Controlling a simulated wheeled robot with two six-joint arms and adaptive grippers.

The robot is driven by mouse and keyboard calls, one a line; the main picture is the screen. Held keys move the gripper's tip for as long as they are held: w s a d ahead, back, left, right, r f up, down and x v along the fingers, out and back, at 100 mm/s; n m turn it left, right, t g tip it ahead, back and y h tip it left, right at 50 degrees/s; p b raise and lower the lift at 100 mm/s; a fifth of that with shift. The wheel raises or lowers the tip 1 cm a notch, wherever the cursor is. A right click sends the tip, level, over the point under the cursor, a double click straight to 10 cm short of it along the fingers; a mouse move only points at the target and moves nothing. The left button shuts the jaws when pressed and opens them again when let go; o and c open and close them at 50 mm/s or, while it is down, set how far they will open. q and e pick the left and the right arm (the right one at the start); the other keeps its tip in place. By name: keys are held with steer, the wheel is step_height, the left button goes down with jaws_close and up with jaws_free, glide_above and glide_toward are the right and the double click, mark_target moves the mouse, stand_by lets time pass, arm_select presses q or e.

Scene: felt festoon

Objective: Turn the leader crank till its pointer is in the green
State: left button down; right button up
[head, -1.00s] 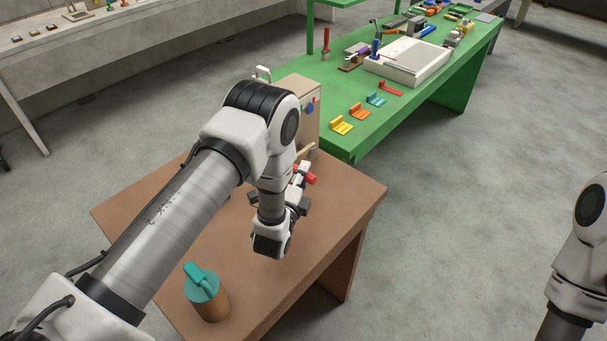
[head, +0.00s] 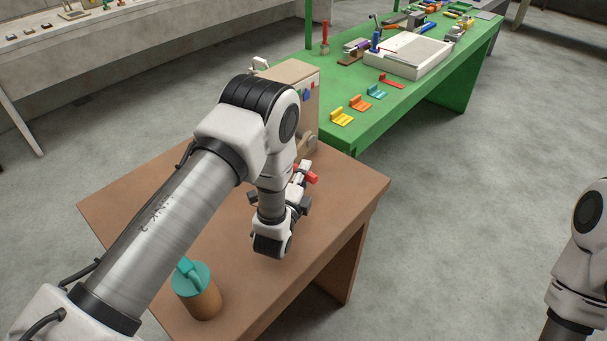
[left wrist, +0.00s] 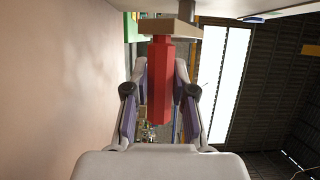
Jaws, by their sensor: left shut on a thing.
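The crank's red handle (head: 313,178) shows as a small red bit beyond my left gripper (head: 303,180) in the head view. In the left wrist view the red handle (left wrist: 160,95) stands between the two fingers of my left gripper (left wrist: 161,80), which is shut on it. A light wooden piece (left wrist: 168,27) meets the handle's far end. The beige box (head: 305,75) stands at the back of the brown table, partly behind my left arm. No pointer or green zone can be made out. My right gripper is out of view.
A brown cylinder (head: 202,303) with a teal top stands at the front of the brown table (head: 345,205). Behind is a green table (head: 345,137) with yellow, orange and teal pieces and a white tray (head: 405,68). Grey floor lies open on the right.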

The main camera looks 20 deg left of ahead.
arm_select(q)
steer(key=shift+f, duration=0.1)
steer(key=c, duration=1.1)
jaws_free()
steer(key=shift+o, duration=0.8)
steer(key=shift+w+a, duration=0.1)
